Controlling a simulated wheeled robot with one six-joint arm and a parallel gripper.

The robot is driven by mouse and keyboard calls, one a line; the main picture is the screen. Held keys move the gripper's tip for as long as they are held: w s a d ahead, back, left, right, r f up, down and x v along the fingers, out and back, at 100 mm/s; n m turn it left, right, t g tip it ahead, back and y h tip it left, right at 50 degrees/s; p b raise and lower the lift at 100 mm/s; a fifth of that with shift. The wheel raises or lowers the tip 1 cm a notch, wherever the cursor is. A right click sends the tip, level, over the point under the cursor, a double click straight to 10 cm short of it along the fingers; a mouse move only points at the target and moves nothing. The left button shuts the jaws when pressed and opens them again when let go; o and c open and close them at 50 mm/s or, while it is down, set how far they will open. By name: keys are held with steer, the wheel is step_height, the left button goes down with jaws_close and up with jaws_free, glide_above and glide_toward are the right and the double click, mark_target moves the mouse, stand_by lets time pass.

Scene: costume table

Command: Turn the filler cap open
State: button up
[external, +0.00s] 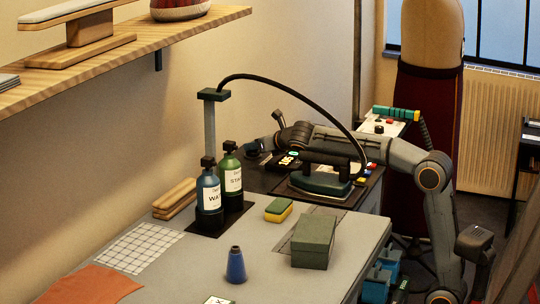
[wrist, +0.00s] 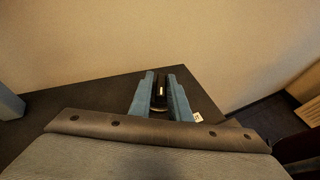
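In the wrist view, the two blue-grey fingers of my gripper (wrist: 161,88) stand apart, with a small dark upright piece between them. It carries a pale mark and looks like the filler cap (wrist: 160,92). A pale rounded rim shows below it. I cannot tell whether the fingers touch it. In the external view, my arm reaches over the ironing station (external: 270,172) from the right. My gripper (external: 257,146) is at the station's back left, small and partly hidden, and the cap cannot be made out there.
A steam iron (external: 322,184) rests on the station, with a black hose arching above. A blue bottle (external: 208,190) and a green bottle (external: 231,170) stand in front of the station. A green box (external: 313,242) and a blue cone (external: 235,266) are on the table.

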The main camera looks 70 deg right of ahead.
steer(key=shift+o, duration=1.3)
steer(key=shift+a+f, duration=0.1)
steer(key=shift+d, duration=0.3)
steer(key=p+v, duration=0.3)
steer(key=v, duration=0.5)
steer(key=shift+w+p, duration=0.1)
steer(key=shift+p, duration=0.2)
